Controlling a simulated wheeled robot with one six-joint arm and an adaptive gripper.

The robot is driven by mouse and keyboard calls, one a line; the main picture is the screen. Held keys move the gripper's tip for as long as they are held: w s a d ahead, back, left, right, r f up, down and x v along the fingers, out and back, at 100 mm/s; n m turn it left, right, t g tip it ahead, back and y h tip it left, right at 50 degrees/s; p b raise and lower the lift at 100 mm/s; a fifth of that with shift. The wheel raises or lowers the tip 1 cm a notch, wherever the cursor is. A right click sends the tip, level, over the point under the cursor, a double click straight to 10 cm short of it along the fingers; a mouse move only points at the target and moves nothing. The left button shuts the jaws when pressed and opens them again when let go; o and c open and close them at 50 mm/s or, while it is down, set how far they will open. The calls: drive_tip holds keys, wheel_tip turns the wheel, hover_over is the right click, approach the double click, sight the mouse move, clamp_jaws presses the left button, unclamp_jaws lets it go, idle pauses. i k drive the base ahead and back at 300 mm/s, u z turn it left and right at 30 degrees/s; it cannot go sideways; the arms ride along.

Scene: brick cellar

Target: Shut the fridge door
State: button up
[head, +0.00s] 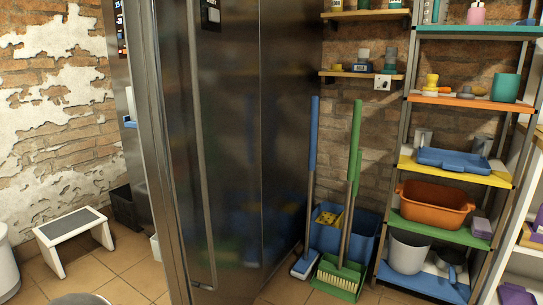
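The fridge door (228,150) is a tall, dark, shiny steel panel filling the middle of the head view. It has a long vertical handle (203,190) and a small dark label or display near the top. Its thick free edge (150,130) faces me on the left, and the door appears to stand open. Behind that edge, a narrow strip of the fridge shows, with a small blue thing (130,105) in it. The door hides most of the inside, and its top and bottom are cut off. My gripper is not in view.
A white step stool (62,236) stands on the tiled floor at left, near a white bin (6,270). Some floor at lower left is clear.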

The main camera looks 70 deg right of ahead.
sight(195, 83)
drive_tip(key=k, duration=0.1)
drive_tip(key=z, duration=1.85)
drive_tip(key=i, duration=0.5)
